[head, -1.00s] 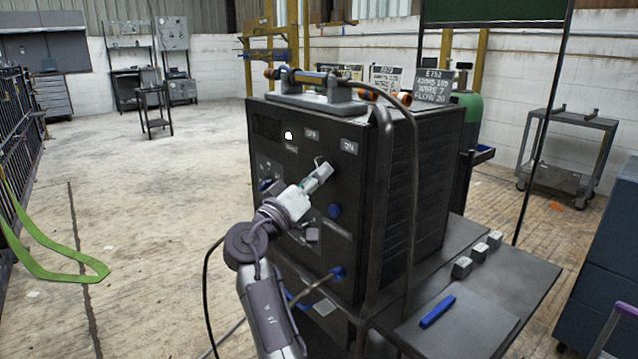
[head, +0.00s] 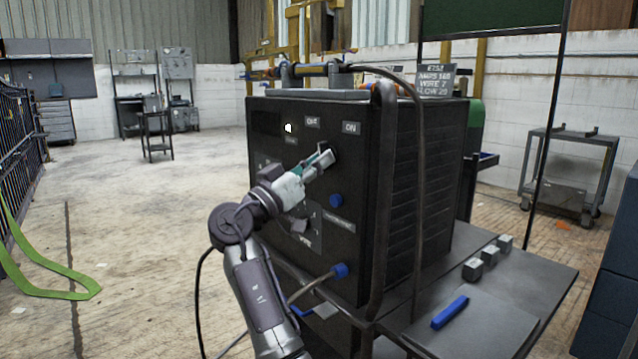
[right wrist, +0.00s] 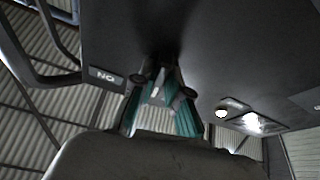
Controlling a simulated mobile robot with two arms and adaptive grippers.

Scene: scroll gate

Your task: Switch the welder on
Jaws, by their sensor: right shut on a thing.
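The welder (head: 288,160) is a large black box with a control panel, standing on a cart. Its "OFF" label (head: 313,122) and "ON" label (head: 351,128) sit near the panel's top. My right gripper (head: 326,156) is at the panel just below these labels, its teal fingers shut on a switch knob. The fingers mostly hide the knob. In the right wrist view, the gripper (right wrist: 160,100) is close to the panel with a small grey part between its fingers. The "ON" label (right wrist: 106,76) shows inverted beside it. My left gripper is not in view.
A white round spot (head: 288,128) shows left of "OFF". A blue knob (head: 336,200) and a cable plug (head: 340,270) lie below my gripper. The cart's side shelf (head: 530,285) holds small grey blocks and a blue bar (head: 450,312). Open floor lies left.

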